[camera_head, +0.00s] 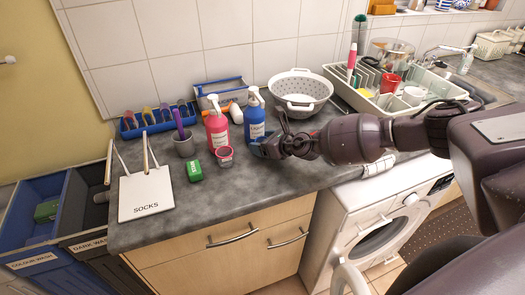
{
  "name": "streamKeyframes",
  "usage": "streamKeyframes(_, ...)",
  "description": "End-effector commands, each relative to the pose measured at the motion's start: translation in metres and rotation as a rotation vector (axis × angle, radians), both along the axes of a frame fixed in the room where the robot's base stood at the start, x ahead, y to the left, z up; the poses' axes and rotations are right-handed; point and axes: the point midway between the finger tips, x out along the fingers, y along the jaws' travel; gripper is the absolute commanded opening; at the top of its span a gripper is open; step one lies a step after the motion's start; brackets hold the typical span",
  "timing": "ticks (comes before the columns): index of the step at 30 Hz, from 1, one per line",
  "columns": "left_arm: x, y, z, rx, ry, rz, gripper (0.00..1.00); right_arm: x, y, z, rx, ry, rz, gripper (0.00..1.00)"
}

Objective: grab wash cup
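A small cup with a pink-red rim (225,157) stands on the grey counter, in front of the pink pump bottle (217,131). A grey cup (184,147) with a purple item standing in it is further left. I cannot tell which of them is the wash cup. My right gripper (268,148) reaches in from the right, low over the counter in front of the blue pump bottle (255,122), to the right of the pink-rimmed cup and apart from it. Its fingers are dark and small, so whether they are open is unclear. My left gripper is not in view.
A green box (194,171) and a white SOCKS bag (146,197) are on the counter's left. A blue tray (158,120) with several colourful items, a colander (300,92) and a dish rack (398,112) stand behind. The counter front near the green box is clear.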

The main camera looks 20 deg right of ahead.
Motion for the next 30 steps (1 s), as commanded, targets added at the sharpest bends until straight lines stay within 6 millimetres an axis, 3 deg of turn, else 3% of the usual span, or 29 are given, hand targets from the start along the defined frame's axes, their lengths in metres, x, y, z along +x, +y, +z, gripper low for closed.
streamKeyframes(1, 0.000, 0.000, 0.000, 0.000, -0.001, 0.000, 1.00, 0.000, 0.000, 0.000, 0.000, 0.000, 0.000, 0.65)
streamKeyframes(8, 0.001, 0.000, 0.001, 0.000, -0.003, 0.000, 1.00, 0.000, 0.000, 0.000, 0.000, 0.000, 0.000, 0.30)
streamKeyframes(20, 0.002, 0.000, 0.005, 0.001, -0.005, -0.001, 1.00, -0.003, 0.000, 0.008, 0.001, -0.001, 0.001, 0.29)
streamKeyframes(30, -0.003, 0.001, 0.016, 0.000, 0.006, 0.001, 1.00, -0.003, 0.000, 0.068, 0.000, -0.004, 0.001, 0.29)
